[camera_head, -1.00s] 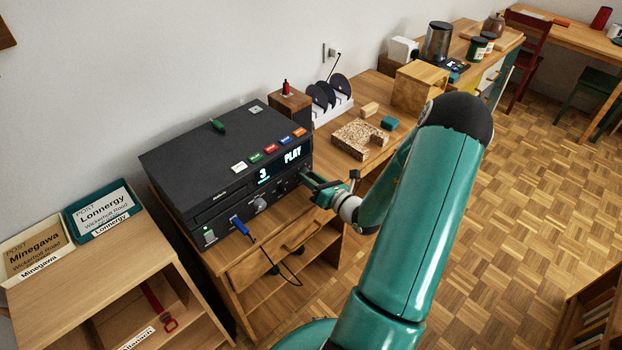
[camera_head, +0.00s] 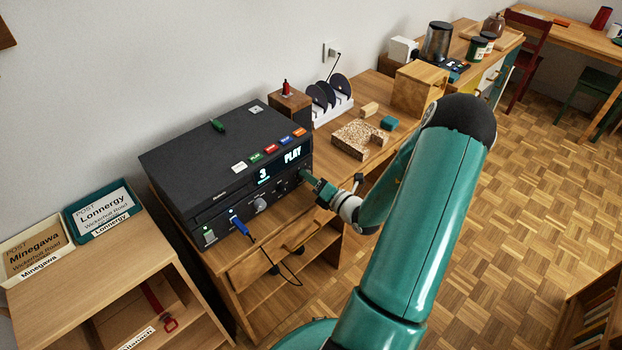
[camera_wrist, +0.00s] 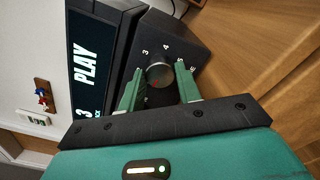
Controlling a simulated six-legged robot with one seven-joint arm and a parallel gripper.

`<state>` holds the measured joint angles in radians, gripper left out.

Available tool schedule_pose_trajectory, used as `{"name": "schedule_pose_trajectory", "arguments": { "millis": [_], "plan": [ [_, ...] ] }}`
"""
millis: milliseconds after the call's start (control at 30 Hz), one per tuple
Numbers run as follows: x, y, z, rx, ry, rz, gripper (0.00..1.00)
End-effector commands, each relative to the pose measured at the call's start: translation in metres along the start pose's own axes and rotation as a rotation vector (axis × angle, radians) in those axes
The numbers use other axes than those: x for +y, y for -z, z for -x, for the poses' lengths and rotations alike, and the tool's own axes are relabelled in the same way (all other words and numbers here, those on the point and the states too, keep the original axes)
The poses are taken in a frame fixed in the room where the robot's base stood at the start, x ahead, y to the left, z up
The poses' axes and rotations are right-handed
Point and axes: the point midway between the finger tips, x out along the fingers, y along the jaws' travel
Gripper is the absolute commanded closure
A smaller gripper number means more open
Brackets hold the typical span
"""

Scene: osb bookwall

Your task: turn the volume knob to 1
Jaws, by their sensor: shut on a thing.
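The black media player (camera_head: 225,165) stands on the wooden cabinet; its display (camera_head: 277,168) reads "3" and "PLAY". In the wrist view the round dark volume knob (camera_wrist: 159,72) sits on the front panel with numbers around it; 3, 4 and 5 can be read, others are partly hidden by the fingers. My gripper (camera_wrist: 159,84) is shut on the knob, one green finger on each side. In the head view my gripper (camera_head: 309,180) is at the right end of the player's front, and the knob is hidden there.
A blue plug (camera_head: 240,227) with a black cable sticks out of the player's front. A cork block (camera_head: 359,139), a disc rack (camera_head: 331,105) and a wooden box (camera_head: 415,86) stand to the right. Mail trays (camera_head: 104,207) are at left. Floor in front is open.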

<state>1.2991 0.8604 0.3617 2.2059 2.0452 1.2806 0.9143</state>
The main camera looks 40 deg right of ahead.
Motion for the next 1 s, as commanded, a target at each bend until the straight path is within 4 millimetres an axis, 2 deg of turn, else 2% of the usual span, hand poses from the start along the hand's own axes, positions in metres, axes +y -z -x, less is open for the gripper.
{"name": "schedule_pose_trajectory", "arguments": {
  "millis": [233,267,367,733,867,1000],
  "plan": [
    [-0.001,0.0,0.002,0.0,0.003,-0.001,0.89],
    [-0.001,0.0,0.002,0.0,0.003,-0.001,0.62],
    [-0.001,0.0,0.001,0.0,0.002,0.0,0.44],
    [-0.001,0.0,0.006,0.0,0.002,0.001,0.44],
    [-0.001,-0.001,0.022,-0.002,0.003,0.001,0.44],
    [-0.001,-0.001,0.051,-0.003,0.005,0.001,0.44]
  ]
}}
